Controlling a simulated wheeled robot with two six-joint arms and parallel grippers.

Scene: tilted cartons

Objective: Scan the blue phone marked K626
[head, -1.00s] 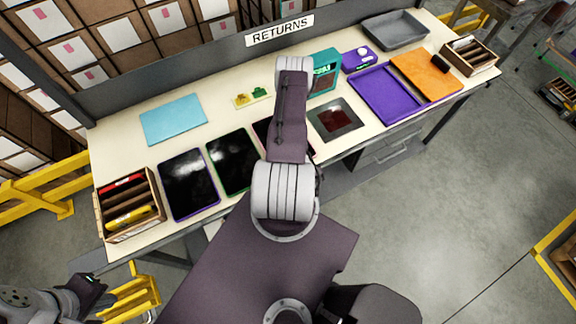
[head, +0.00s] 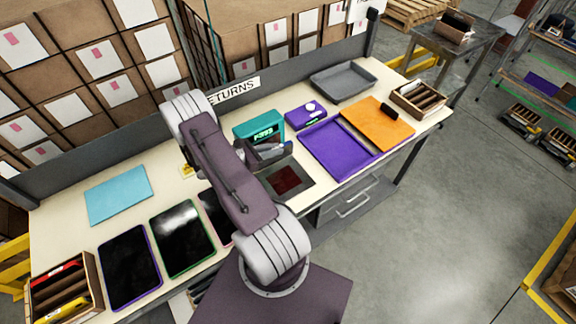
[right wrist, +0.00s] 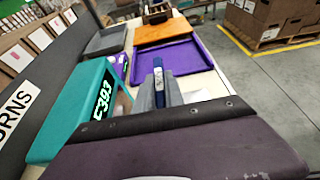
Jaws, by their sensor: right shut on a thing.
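My right gripper (head: 270,152) is shut on a slim blue phone (right wrist: 158,72), held edge-on between the fingers in the right wrist view. Any mark on it is too small to read. In the head view the gripper is just in front of the teal scanner box (head: 258,124), which shows bright characters; the box is at the left in the right wrist view (right wrist: 70,110). A dark plate with a red window (head: 286,180) lies on the table below and beside the gripper, partly hidden by my arm. My left gripper is out of view.
A wooden rack (head: 62,312) at the left holds red and yellow items. Dark tablets (head: 128,268) and a cyan sheet (head: 118,194) lie nearby. To the right are a purple device (head: 306,116), purple tray (head: 340,148), orange board (head: 378,124), grey tray (head: 342,82) and another wooden rack (head: 420,100).

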